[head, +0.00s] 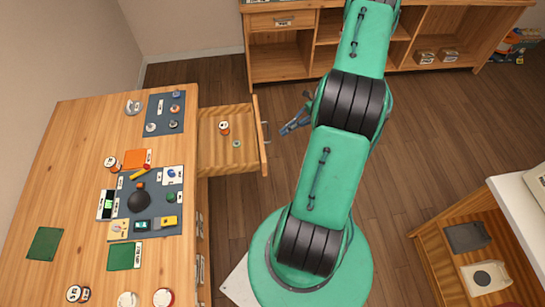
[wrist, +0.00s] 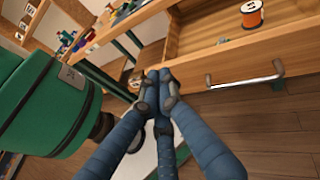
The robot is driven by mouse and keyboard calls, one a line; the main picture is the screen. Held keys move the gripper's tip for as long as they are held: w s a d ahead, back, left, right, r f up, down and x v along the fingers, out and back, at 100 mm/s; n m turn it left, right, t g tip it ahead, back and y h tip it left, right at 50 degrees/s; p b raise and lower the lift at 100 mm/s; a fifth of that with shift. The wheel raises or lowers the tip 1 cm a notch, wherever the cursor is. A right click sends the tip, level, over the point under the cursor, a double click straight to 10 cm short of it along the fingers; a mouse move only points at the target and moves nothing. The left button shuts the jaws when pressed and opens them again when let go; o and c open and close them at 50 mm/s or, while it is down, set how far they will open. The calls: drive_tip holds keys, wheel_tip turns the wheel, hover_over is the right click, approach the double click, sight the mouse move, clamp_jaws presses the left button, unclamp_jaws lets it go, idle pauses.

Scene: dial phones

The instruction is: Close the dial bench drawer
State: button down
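The dial bench (head: 60,130) stands at the left in the head view. Its wooden drawer (head: 228,160) is pulled out to the right, with a front panel (head: 258,120) and a metal handle (head: 267,133). An orange spool (head: 224,127) and a small green ring (head: 236,143) lie in the drawer. My gripper (head: 287,130) is just right of the handle, with a small gap seen from above. In the wrist view its blue fingertips (wrist: 160,77) are together and empty, beside the drawer front (wrist: 200,88), left of the handle (wrist: 247,79).
The bench top holds a mat (head: 160,205) with several small parts. A wooden shelf unit (head: 280,65) stands at the back. A white-topped cabinet (head: 520,200) stands at the right. The floor right of the drawer is clear except for my arm.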

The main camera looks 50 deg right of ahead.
sight(237, 162)
drive_tip(key=s+d+f+m+t+p, duration=0.1)
drive_tip(key=s+f+m+t, duration=0.5)
drive_tip(key=f, duration=0.6)
drive_tip(key=s+d+t, duration=0.1)
drive_tip(key=s, duration=0.1)
drive_tip(key=shift+s+f, duration=0.2)
drive_tip(key=shift+s, duration=0.15)
drive_tip(key=b+x, duration=0.1)
drive_tip(key=x, duration=1.3)
drive_tip(key=shift+f, duration=0.25)
drive_tip(key=shift+w, duration=0.2)
drive_tip(key=x, duration=2.9)
drive_tip(key=shift+w+f, duration=0.4)
drive_tip(key=shift+p+v, duration=0.45)
drive_tip(key=shift+v, duration=6.65)
